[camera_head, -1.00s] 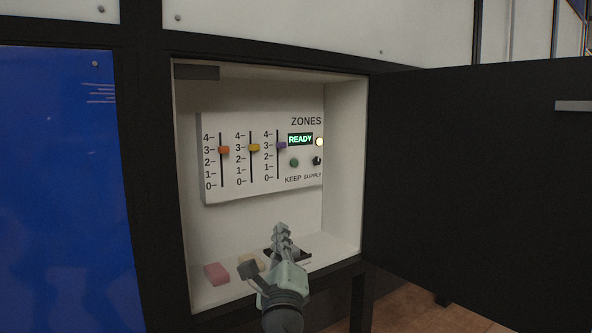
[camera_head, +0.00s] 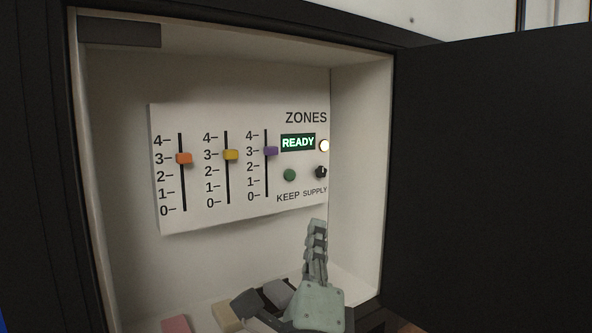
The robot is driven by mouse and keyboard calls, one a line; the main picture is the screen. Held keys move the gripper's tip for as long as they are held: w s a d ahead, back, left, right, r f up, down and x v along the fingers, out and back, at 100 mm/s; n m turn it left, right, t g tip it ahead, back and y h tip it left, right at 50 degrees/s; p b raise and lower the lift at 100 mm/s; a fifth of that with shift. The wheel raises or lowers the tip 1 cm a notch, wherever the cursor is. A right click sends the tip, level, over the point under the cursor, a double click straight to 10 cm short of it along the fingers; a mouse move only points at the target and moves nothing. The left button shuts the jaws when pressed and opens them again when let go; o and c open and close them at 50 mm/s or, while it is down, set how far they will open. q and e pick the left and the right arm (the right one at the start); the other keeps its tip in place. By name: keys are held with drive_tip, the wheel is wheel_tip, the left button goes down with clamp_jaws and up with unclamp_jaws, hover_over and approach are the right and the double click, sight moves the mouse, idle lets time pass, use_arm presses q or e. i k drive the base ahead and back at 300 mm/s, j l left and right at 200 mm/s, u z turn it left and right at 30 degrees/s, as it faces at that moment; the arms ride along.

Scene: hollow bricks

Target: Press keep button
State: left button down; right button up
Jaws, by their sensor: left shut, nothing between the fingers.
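The green KEEP button (camera_head: 289,175) sits on the white ZONES panel (camera_head: 190,220) at the back of the open cabinet, under the lit READY display (camera_head: 298,142). The black SUPPLY knob (camera_head: 321,172) is to its right, with a lit pale lamp (camera_head: 324,145) above the knob. Three sliders, orange (camera_head: 183,158), yellow (camera_head: 231,155) and purple (camera_head: 271,151), stand near the 3 marks. My left gripper (camera_head: 318,226) is shut and empty, pointing up below the panel's lower right, apart from the button in the picture. My right gripper is not in view.
Pink (camera_head: 175,325), cream (camera_head: 226,316) and grey (camera_head: 279,292) blocks lie on the cabinet floor, the grey one close to my gripper. The black cabinet door (camera_head: 490,190) stands open on the right. The space before the panel's left half is clear.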

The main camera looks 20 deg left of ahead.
sight(290, 175)
drive_tip(key=i+j, duration=0.15)
drive_tip(key=i, duration=0.3)
drive_tip(key=i+j, duration=0.15)
drive_tip(key=i, duration=0.35)
